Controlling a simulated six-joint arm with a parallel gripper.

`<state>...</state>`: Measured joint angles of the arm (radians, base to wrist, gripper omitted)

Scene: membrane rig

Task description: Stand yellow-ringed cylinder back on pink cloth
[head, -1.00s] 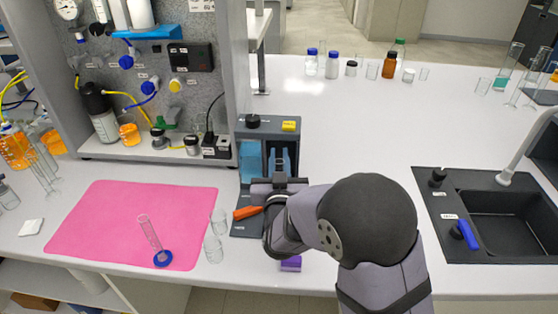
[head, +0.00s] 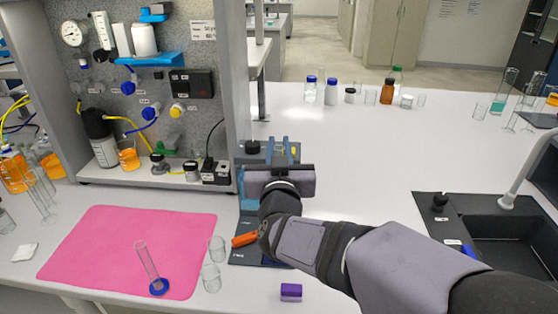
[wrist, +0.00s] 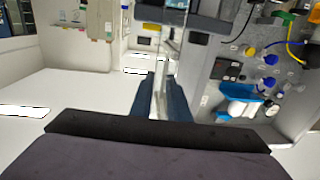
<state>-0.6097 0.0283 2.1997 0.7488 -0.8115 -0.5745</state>
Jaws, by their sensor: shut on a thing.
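The pink cloth (head: 95,235) lies flat on the bench at the left. A clear cylinder with a blue foot (head: 148,262) stands on its front right part, leaning in the picture. My gripper (head: 281,150) is at the dark benchtop device, right of the cloth and well apart from it. In the wrist view my gripper (wrist: 162,95) is closed around a narrow clear or whitish thing (wrist: 159,92). No yellow ring shows on it, so I cannot tell surely that it is the yellow-ringed cylinder. The wrist hides part of it.
Two small clear glasses (head: 217,249) stand just right of the cloth. An orange-handled thing (head: 244,240) lies by the dark device (head: 252,147). A purple block (head: 291,292) is near the front edge. The panel rig (head: 150,85) rises behind the cloth.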

